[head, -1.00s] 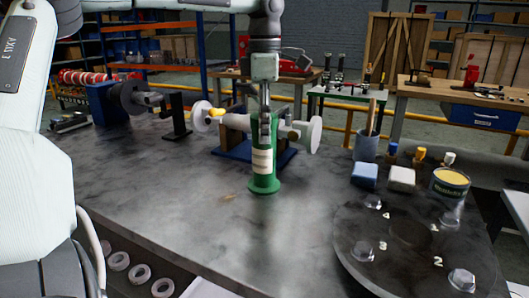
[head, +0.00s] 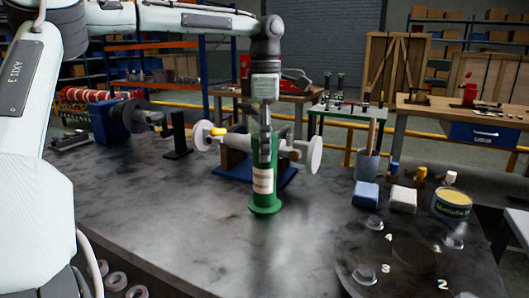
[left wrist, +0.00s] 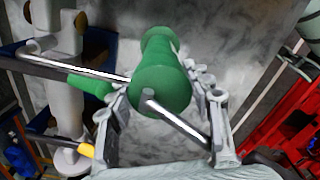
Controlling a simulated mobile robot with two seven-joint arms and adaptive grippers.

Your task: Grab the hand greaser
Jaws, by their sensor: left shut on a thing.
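The hand greaser (head: 264,182) is a green cylinder with a pale label and a wider green base. It stands upright on the dark stone-like bench top (head: 190,215) in the head view, its base appearing to touch the surface. My left gripper (head: 265,135) comes down from above and is shut on the greaser's upper part. In the left wrist view the green greaser (left wrist: 162,85) lies between the two finger linkages, with a metal rod and lever crossing near them. The fingers partly hide the greaser's top. My right gripper is not in view.
Close behind the greaser is a device with pale round discs (head: 314,154) on a blue base. To the right are a pencil cup (head: 366,165), a blue block (head: 366,194), a white block (head: 403,199), a tin (head: 452,205) and a round dark plate (head: 400,262). The front left bench is clear.

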